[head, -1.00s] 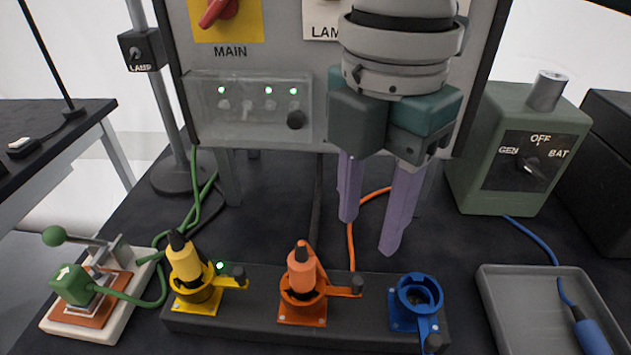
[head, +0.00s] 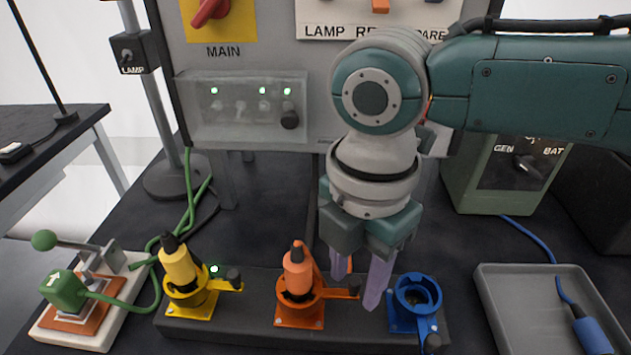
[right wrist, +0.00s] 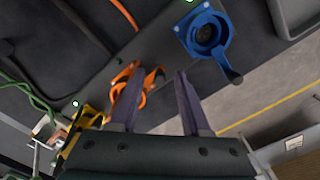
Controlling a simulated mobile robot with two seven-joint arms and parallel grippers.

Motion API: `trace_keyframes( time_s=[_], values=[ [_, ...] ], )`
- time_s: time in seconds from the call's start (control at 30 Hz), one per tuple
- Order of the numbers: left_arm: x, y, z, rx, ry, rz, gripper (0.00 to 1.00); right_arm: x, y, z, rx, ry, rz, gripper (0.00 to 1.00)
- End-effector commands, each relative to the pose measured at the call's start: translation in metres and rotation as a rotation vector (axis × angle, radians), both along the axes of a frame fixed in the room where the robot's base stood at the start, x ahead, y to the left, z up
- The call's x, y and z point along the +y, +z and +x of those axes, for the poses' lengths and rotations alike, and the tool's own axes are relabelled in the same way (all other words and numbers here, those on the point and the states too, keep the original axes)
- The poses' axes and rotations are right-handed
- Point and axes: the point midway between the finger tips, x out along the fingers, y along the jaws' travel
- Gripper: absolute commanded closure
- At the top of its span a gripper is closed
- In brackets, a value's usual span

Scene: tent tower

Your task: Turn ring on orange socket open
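The orange socket (head: 300,312) sits in the middle of the dark socket block, with an orange plug (head: 298,270) upright in it. Its ring has a lever with a dark knob (head: 354,286) that points right. My right gripper (head: 359,287) is open and empty, its purple fingers pointing down close to the knob, between the orange and blue sockets. In the right wrist view the open fingers (right wrist: 155,98) show with the orange ring lever (right wrist: 150,85) beyond them. I cannot tell whether they touch it. My left gripper is not in view.
A yellow socket (head: 190,303) with a yellow plug stands to the left, and an empty blue socket (head: 415,302) to the right. A grey tray (head: 530,272) with a blue plug lies farther right. A panel (head: 250,60) stands behind, and a green lever switch (head: 75,300) lies far left.

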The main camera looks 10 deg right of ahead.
Motion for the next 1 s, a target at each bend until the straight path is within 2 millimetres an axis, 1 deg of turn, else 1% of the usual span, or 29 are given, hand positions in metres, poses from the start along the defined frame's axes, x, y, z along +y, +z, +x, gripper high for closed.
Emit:
trace_keyframes(
  time_s=[0.03, 0.07, 0.3, 0.4, 0.83, 1.0],
  values=[
    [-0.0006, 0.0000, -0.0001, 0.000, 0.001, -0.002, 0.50, 0.0001, 0.0001, 0.0000, 0.000, 0.000, 0.000, 0.60],
    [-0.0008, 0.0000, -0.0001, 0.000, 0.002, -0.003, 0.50, 0.0001, 0.0001, 0.0000, 0.000, 0.000, 0.000, 0.63],
    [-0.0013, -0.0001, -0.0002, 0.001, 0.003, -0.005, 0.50, 0.0000, 0.0003, -0.0001, 0.000, 0.000, 0.000, 0.90],
    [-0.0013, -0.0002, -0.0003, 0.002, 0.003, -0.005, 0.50, 0.0000, 0.0003, -0.0001, 0.000, 0.000, 0.000, 1.00],
    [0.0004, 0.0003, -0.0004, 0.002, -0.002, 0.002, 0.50, -0.0001, 0.0007, -0.0003, 0.001, -0.003, 0.000, 1.00],
    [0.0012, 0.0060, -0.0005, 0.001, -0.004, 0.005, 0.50, 0.0006, 0.0020, -0.0027, 0.002, -0.033, 0.000, 1.00]
  ],
)
